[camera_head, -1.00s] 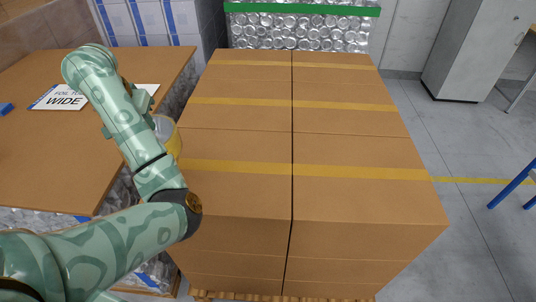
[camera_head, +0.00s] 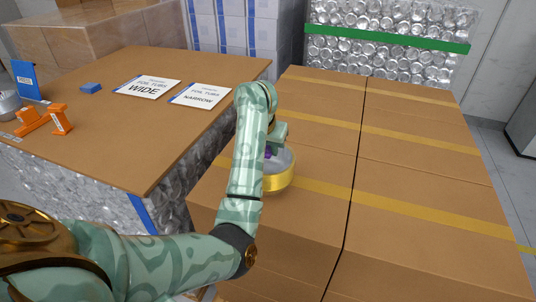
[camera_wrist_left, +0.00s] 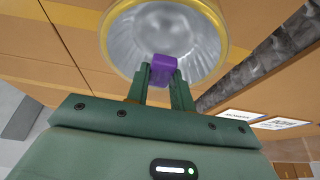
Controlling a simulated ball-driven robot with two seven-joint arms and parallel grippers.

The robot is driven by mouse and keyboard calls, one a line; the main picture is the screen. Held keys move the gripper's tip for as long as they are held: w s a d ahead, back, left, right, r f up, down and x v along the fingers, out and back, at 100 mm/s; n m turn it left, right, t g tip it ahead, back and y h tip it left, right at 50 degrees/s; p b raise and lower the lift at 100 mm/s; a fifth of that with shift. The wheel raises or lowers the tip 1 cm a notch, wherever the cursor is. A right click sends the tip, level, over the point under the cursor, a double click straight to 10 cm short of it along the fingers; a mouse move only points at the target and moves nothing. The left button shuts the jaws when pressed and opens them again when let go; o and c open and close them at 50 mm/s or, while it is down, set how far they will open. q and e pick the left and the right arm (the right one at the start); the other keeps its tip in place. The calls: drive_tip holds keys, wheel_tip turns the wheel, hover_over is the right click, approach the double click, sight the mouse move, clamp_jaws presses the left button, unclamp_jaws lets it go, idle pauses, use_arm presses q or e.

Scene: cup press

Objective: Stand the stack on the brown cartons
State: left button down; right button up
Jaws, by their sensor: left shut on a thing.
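The stack (camera_head: 278,182) shows as a round, gold-sided tub with a silver foil inside. In the head view it is at the left part of the brown cartons (camera_head: 420,170), partly behind my left arm. I cannot tell whether its base touches the carton top or how many tubs it holds. My left gripper (camera_wrist_left: 163,72) is shut at the near rim of the stack (camera_wrist_left: 165,35), with a purple piece between its fingertips. In the wrist view the tub's open mouth faces the camera. My right gripper is not in view.
A brown table (camera_head: 150,125) stands left of the cartons, with a WIDE sign (camera_head: 142,89), a NARROW sign (camera_head: 200,95), orange clamps (camera_head: 58,118) and a blue block (camera_head: 91,87). A foil-filled pallet with a green band (camera_head: 400,35) stands behind. Most of the carton top is clear.

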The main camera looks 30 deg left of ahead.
use_arm(q)
drive_tip(key=shift+a+f, duration=0.15)
drive_tip(key=shift+f, duration=0.65)
drive_tip(key=shift+f, duration=0.2)
drive_tip(key=c, duration=1.2)
unclamp_jaws()
drive_tip(key=shift+r, duration=0.15)
